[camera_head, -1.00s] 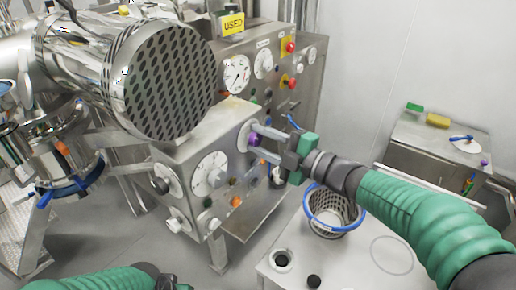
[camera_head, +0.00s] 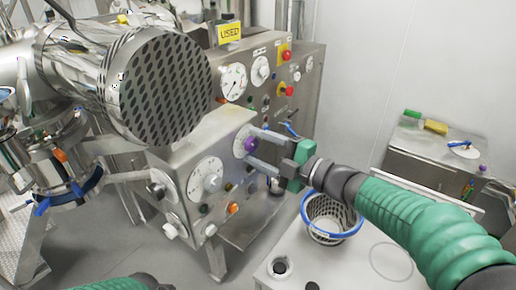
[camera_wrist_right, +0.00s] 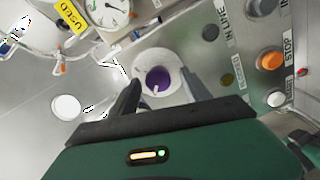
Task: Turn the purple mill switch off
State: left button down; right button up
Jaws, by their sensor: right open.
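The purple mill switch (camera_head: 250,143) is a round knob on a pale disc, on the front of the steel control box. In the right wrist view the purple switch (camera_wrist_right: 158,79) shows a small light mark near its lower edge. My right gripper (camera_head: 251,146) is open, with one finger above and one below the switch in the head view. In the wrist view its fingers (camera_wrist_right: 160,88) point at the disc, one on each side of the knob. I cannot tell whether they touch it. My left gripper is out of view; only part of my left arm shows at the bottom.
A large white dial (camera_head: 207,178) and small buttons share the box front. An orange button (camera_wrist_right: 271,61) marked STOP is right of the switch in the wrist view. A perforated steel drum (camera_head: 160,85) overhangs at left. A blue-rimmed basket (camera_head: 328,218) stands below my right arm.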

jog(key=shift+d, duration=0.15)
jog(key=b+v, duration=0.2)
jog(key=v, duration=1.4)
jog(key=shift+s+d, duration=0.25)
jog(key=shift+w, duration=0.1)
